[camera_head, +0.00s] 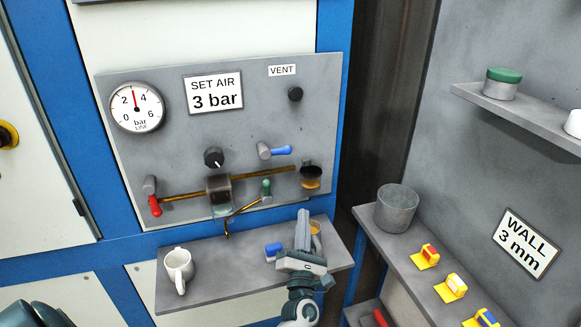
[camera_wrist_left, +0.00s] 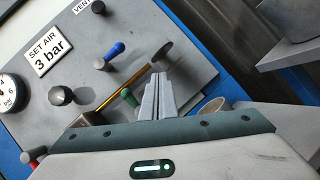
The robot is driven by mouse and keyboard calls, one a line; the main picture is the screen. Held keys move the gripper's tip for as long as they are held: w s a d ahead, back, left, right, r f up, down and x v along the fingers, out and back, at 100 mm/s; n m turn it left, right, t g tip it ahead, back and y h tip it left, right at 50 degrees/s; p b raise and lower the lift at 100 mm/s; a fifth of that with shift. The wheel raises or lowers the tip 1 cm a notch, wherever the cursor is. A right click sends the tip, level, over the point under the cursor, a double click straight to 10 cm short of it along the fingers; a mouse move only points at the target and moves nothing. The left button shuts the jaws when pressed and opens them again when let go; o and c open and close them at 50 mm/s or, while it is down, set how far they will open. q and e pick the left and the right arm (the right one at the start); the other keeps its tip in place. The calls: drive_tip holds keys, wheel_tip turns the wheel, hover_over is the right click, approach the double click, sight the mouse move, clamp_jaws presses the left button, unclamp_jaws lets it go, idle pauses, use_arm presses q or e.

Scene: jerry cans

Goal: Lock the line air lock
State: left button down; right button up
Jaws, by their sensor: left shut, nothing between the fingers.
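The grey air panel (camera_head: 240,105) carries a brass line with a red lever (camera_head: 155,206) hanging down at its left. A blue lever (camera_head: 281,150) points right and a green lever (camera_head: 266,189) stands near the line's right part. The blue lever (camera_wrist_left: 114,50) and green lever (camera_wrist_left: 128,97) also show in the left wrist view. My left gripper (camera_head: 303,214) is shut and empty, fingers pointing up over the shelf, right of the green lever. Its closed fingers also show in the wrist view (camera_wrist_left: 160,80). I cannot tell which part is the air lock. My right gripper is not in view.
A shelf (camera_head: 215,288) below the panel holds a white mug (camera_head: 178,268), a small blue item (camera_head: 273,249) and a partly hidden tan item (camera_head: 316,240). A side shelf (camera_head: 400,262) at right holds a grey cup (camera_head: 397,208) and several yellow pieces. The gauge (camera_head: 136,106) reads about 3.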

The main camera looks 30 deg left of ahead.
sight(275, 149)
use_arm(q)
drive_tip(key=a+r+n+g+y, duration=0.1)
drive_tip(key=n, duration=0.1)
drive_tip(key=a+r+n+g+y, duration=0.1)
drive_tip(key=n+y, duration=0.1)
drive_tip(key=n, duration=0.1)
drive_tip(key=a+n+y, duration=0.2)
drive_tip(key=n, duration=0.1)
drive_tip(key=shift+s+r+g, duration=0.3)
drive_tip(key=shift+r+g, duration=0.1)
drive_tip(key=w+a+r+p, duration=0.5)
drive_tip(key=w+r+p, duration=0.1)
drive_tip(key=r+p, duration=0.1)
drive_tip(key=shift+w+a+r+p, duration=0.15)
drive_tip(key=shift+w+r+p, duration=0.2)
drive_tip(key=shift+r, duration=0.1)
idle(0.3)
